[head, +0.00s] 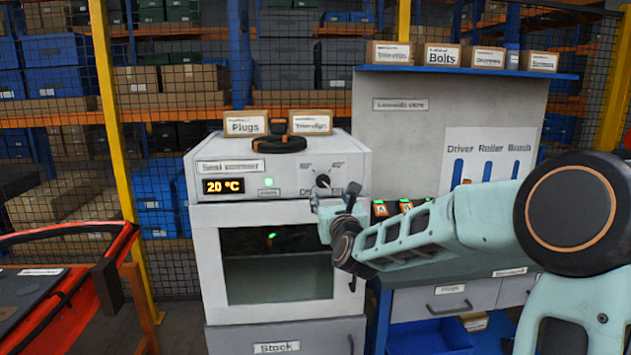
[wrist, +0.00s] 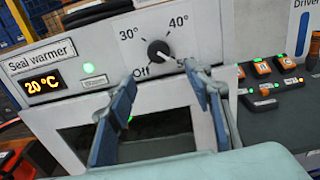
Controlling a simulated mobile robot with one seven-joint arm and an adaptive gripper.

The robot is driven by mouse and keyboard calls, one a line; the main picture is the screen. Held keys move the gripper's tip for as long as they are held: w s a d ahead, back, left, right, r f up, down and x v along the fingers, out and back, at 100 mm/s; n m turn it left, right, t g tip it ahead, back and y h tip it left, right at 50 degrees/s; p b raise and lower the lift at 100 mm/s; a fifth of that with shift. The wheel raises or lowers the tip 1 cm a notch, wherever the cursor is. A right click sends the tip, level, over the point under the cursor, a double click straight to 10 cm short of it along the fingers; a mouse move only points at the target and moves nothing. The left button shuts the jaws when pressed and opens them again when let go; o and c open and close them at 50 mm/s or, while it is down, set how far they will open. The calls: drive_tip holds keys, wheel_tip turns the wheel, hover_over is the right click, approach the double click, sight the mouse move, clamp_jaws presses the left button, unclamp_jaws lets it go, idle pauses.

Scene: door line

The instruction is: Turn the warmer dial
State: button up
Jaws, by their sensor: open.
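The warmer dial (wrist: 158,49) is a small round black knob with a light pointer mark on the white front panel of the seal warmer (wrist: 70,75). Marks for Off, 30°, 40° and a partly hidden 50° surround it. The dial also shows in the head view (head: 322,180), just above my gripper (head: 338,203). In the wrist view my gripper (wrist: 160,80) is open and empty. Its two blue fingers stand apart, their tips below and to either side of the dial. The orange display (wrist: 44,85) reads 20 °C.
Boxes and a dark round object (head: 280,144) sit on top of the warmer. Its windowed door (head: 210,270) is below the panel. A bench with orange switches (wrist: 263,67) stands at the right. An orange-railed cart (head: 110,260) is at the left.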

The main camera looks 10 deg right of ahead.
sight(323, 183)
drive_tip(key=w+p, duration=0.2)
drive_tip(key=w, duration=0.8)
drive_tip(key=shift+w+a+r, duration=0.1)
drive_tip(key=shift+w+r, duration=0.05)
drive_tip(key=shift+w, duration=0.2)
drive_tip(key=c, duration=1.2)
drive_tip(key=shift+o, duration=0.2)
